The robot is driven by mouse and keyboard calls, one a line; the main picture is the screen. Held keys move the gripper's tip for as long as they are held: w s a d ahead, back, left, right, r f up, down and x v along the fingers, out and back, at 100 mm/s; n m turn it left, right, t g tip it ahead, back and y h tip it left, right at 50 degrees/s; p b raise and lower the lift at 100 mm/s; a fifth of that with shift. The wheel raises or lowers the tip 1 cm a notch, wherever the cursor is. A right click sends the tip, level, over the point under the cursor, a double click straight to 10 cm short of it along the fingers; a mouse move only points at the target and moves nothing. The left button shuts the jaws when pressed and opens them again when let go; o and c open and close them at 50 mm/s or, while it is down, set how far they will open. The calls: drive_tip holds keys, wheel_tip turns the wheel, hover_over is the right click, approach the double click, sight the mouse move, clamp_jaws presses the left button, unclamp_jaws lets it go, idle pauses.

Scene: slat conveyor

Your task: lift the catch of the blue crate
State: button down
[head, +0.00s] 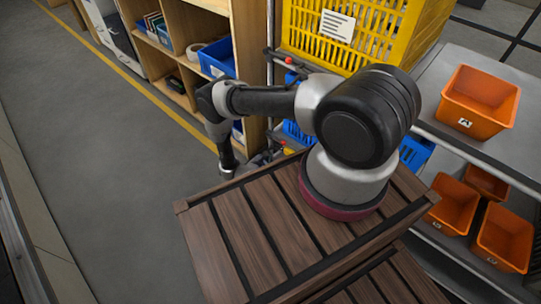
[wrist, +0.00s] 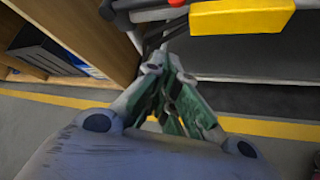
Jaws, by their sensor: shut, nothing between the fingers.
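A blue crate with lattice sides shows in part in the head view (head: 415,153), below a yellow crate and behind my arm. Blue lattice also shows left of my arm, and I cannot tell for sure that it is the same crate. My arm hides the middle, and I cannot make out a catch on it. My gripper shows in the wrist view (wrist: 168,62), with its green-padded fingers closed together and nothing between them. It points toward dark space beside a wooden shelf. No blue crate is clear in the wrist view.
A yellow crate (head: 345,35) with a white label stands above. Orange bins (head: 480,95) sit on racks at the right. A wooden shelf (head: 247,85) holds a blue bin (head: 216,58). A slatted surface (head: 235,235) lies in front. Open floor (head: 90,150) is at left.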

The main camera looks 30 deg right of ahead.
sight(276, 138)
drive_tip(key=w+d+f, duration=0.1)
drive_tip(key=w+d, duration=0.2)
drive_tip(key=d, duration=0.4)
drive_tip(key=shift+w+d, duration=0.15)
idle(0.6)
